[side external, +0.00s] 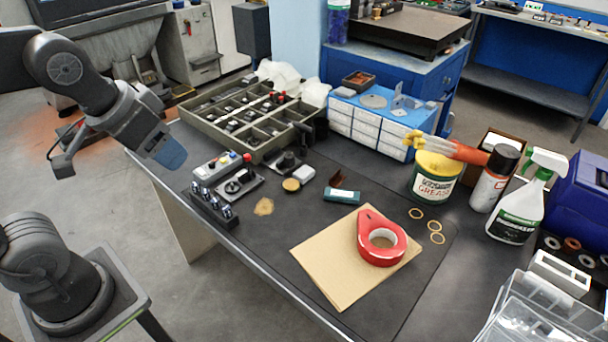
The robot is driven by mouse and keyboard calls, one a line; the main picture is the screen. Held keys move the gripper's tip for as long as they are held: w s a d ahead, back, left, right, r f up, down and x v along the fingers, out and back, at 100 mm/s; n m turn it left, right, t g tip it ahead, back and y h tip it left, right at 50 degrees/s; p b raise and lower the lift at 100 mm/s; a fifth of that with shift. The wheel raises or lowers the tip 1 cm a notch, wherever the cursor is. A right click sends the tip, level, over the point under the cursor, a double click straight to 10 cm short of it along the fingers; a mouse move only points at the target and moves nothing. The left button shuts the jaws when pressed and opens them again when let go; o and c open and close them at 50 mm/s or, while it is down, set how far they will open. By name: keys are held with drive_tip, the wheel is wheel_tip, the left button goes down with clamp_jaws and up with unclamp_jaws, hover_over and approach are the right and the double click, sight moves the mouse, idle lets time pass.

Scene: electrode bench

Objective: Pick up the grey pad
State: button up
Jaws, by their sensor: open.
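A small light grey block (303,174), which looks like the grey pad, lies flat on the dark bench top. It is right of the black and grey switch parts and just behind a round tan disc (291,185). My gripper (172,156), with blue fingertips, hangs at the bench's left edge. It is open, with nothing visible in it, well left of the grey block and higher than it. The gap between the fingers is hard to see from this side. The grey block is not touched by the gripper.
Switch parts (239,184) and metal-topped connectors (212,203) lie between gripper and block. A red tape dispenser (368,226) rests on brown sheets (327,268). A grease tub (435,178) stands right.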

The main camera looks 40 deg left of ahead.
drive_tip(key=w+a+r+g, duration=0.1)
drive_tip(key=w+r+g, duration=0.15)
drive_tip(key=w, duration=1.05)
drive_tip(key=g, duration=0.3)
hover_over(300, 174)
wheel_tip(300, 174, down, 23)
drive_tip(key=f, duration=0.8)
drive_tip(key=shift+s+d+f, duration=0.1)
drive_tip(key=shift+d, duration=0.15)
drive_tip(key=shift+a+f, duration=0.2)
drive_tip(key=shift+f, duration=2.85)
drive_tip(key=c, duration=0.7)
